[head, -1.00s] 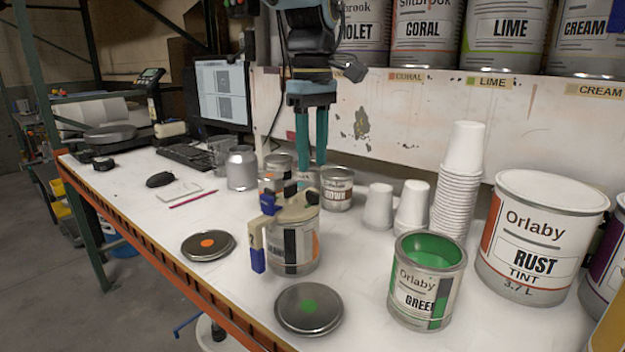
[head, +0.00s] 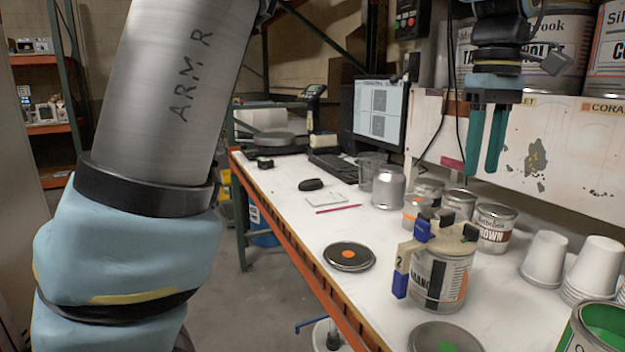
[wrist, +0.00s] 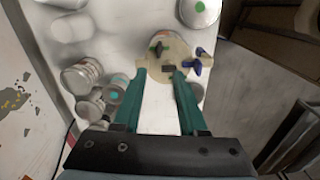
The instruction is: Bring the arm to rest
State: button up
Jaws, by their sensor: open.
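My gripper (head: 488,142) hangs above the back part of the bench in the head view, its two teal fingers pointing down and holding nothing. In the wrist view my gripper (wrist: 158,105) shows a clear gap between its fingers. Below it on the bench stands a can (head: 440,280) with a beige piece (head: 445,240) on top and blue clamps (head: 401,284) at its side. In the wrist view the beige piece (wrist: 165,58) lies beyond the fingertips, apart from them. My large silver and pale blue arm link fills the left of the head view.
A shelf of large cans (head: 530,50) stands behind the bench. White cups (head: 545,258), an open green can (head: 600,325), a brown-labelled can (head: 493,228) and a lid with an orange dot (head: 350,256) stand on the bench (head: 300,225). A monitor (head: 378,108) is farther back.

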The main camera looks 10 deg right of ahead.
jog(key=w+a+f+m, duration=0.1)
jog(key=w+a+f, duration=0.5)
jog(key=a, duration=0.3)
jog(key=w+a+f, duration=0.6)
jog(key=w+a, duration=0.1)
jog(key=a, duration=0.2)
jog(key=s+a+f, duration=0.1)
jog(key=a+f, duration=0.2)
jog(key=a, duration=0.4)
jog(key=s+a+f+m+t, duration=0.1)
jog(key=a+f, duration=0.3)
jog(key=a, duration=0.4)
jog(key=s+a+f, duration=0.2)
jog(key=a+f, duration=0.1)
jog(key=a, duration=0.5)
jog(key=shift+s+f+m+t, duration=0.25)
jog(key=shift+f+m+t, duration=0.05)
jog(key=shift+m, duration=0.1)
